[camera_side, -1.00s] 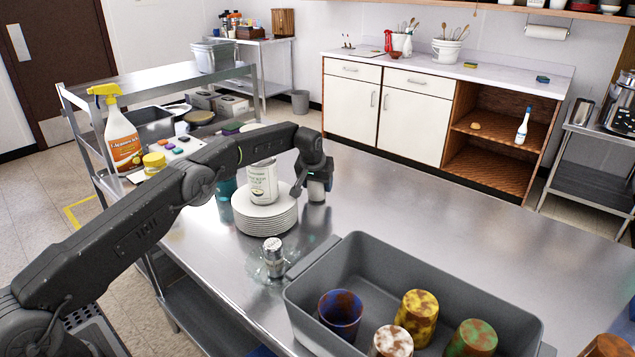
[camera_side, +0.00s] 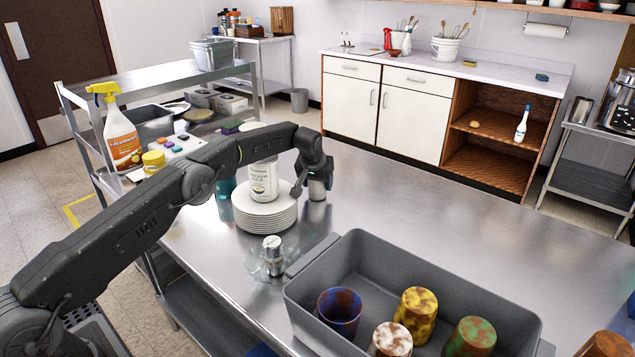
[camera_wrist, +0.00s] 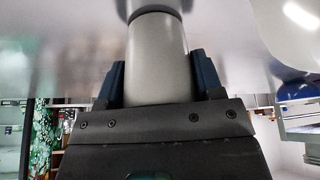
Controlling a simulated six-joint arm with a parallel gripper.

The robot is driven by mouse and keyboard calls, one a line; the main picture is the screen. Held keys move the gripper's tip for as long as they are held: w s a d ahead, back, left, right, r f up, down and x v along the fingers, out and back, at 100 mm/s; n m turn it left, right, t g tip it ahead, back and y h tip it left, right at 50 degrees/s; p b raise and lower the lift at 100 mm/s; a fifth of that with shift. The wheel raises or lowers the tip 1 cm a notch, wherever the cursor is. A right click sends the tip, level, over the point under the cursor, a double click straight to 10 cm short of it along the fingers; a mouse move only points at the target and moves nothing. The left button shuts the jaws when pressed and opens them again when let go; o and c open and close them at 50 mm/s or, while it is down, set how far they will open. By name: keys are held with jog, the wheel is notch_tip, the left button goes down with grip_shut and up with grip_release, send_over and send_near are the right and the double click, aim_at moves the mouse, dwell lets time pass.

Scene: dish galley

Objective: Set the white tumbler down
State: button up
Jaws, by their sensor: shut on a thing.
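The white tumbler (camera_wrist: 156,60) stands between the two dark jaws of my gripper (camera_wrist: 159,80) in the wrist view, with a jaw against each side. In the side view my gripper (camera_side: 316,180) points down beyond the plate stack, and the lower part of the tumbler (camera_side: 317,192) shows under it. The tumbler looks upright. Its base is at or just above the steel table (camera_side: 400,205); I cannot tell whether it touches. My jaws hide its upper part.
A stack of white plates (camera_side: 264,213) with a can (camera_side: 264,182) on top stands close left of my gripper. A shaker (camera_side: 273,252) and a grey bin (camera_side: 375,248) holding several coloured cups are nearer the camera. Bare table lies to the right.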

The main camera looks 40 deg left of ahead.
jog(key=shift+s+a+f, duration=0.1)
jog(key=shift+f, duration=0.35)
jog(key=shift+s+a+f, duration=0.1)
jog(key=shift+f, duration=0.35)
jog(key=o, duration=1)
jog(key=v, duration=0.6)
jog(key=w+v, duration=0.1)
jog(key=v, duration=0.2)
jog(key=shift+s+r, duration=0.1)
jog(key=shift+r, duration=0.35)
jog(key=s+d+r+m+h, duration=0.1)
jog(key=s+d+r, duration=0.3)
jog(key=s+r, duration=0.6)
jog(key=s+d+r+m, duration=0.1)
jog(key=s+d+r, duration=0.2)
jog(key=s+r, duration=0.7)
jog(key=s+d+f+m, duration=0.1)
jog(key=s+f, duration=0.1)
jog(key=s, duration=0.6)
jog(key=s+d+f, duration=0.1)
jog(key=s+f, duration=0.1)
jog(key=s, duration=0.7)
jog(key=s+d+f+m+t, duration=0.1)
jog(key=s+d+f, duration=0.1)
jog(key=s, duration=0.7)
jog(key=shift+s+f+m+h, duration=0.2)
jog(key=shift+f+m+h, duration=0.1)
jog(key=shift+f+h, duration=0.15)
